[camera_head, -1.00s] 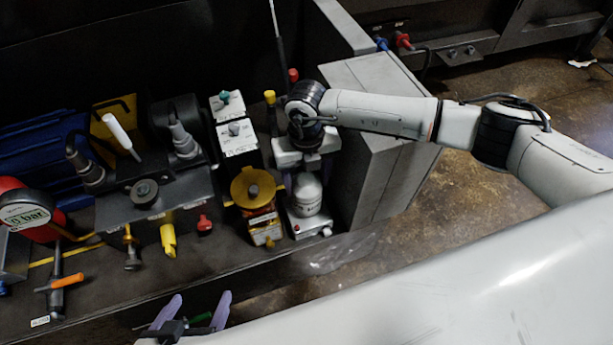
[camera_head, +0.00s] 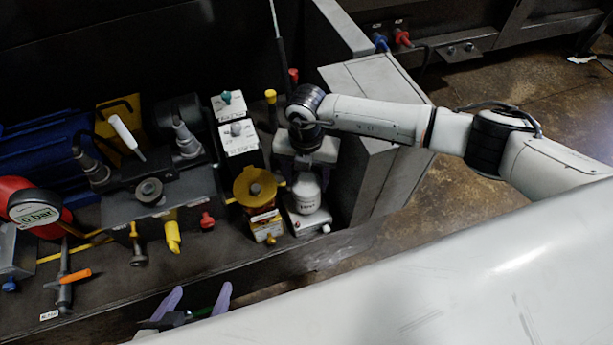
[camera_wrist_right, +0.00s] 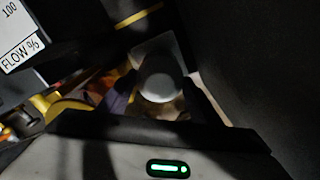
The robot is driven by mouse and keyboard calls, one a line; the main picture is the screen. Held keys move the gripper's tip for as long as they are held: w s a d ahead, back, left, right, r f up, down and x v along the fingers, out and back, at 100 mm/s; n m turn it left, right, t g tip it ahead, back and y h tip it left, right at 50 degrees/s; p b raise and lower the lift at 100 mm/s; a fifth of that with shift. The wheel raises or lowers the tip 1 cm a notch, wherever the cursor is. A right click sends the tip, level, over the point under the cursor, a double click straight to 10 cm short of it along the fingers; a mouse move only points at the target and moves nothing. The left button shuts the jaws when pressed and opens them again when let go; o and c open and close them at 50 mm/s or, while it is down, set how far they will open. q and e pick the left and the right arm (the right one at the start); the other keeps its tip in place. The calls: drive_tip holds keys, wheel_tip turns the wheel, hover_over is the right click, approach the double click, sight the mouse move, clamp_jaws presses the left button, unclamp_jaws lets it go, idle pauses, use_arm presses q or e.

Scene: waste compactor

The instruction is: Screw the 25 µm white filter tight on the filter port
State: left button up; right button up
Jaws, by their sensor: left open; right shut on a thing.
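The white filter (camera_head: 307,193) is a small white cylinder with dark print on its side. It stands upright over a pale block (camera_head: 312,222) at the right end of the bench in the head view. The filter port itself is hidden beneath it, so I cannot tell how tightly they join. My right gripper (camera_head: 307,172) comes from above and is shut on the filter's upper part. In the right wrist view the filter's round top (camera_wrist_right: 160,78) shows, with dim fingers beside it. My left gripper (camera_head: 197,300) is open and empty at the bottom, its purple fingertips apart.
A yellow round knob (camera_head: 255,187) on an orange-labelled unit stands close left of the filter. A grey cabinet (camera_head: 372,130) is close on the right. Further left are a dark manifold (camera_head: 160,195), a pressure gauge (camera_head: 35,213) and an orange-handled valve (camera_head: 72,277).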

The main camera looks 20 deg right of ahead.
drive_tip(key=m+p, duration=0.2)
drive_tip(key=m, duration=0.1)
drive_tip(key=shift+a+r+m, duration=0.15)
drive_tip(key=shift+r+m, duration=0.05)
drive_tip(key=shift+m, duration=0.1)
drive_tip(key=shift+f+m, duration=0.2)
drive_tip(key=shift+m, duration=0.3)
drive_tip(key=o, duration=1.2)
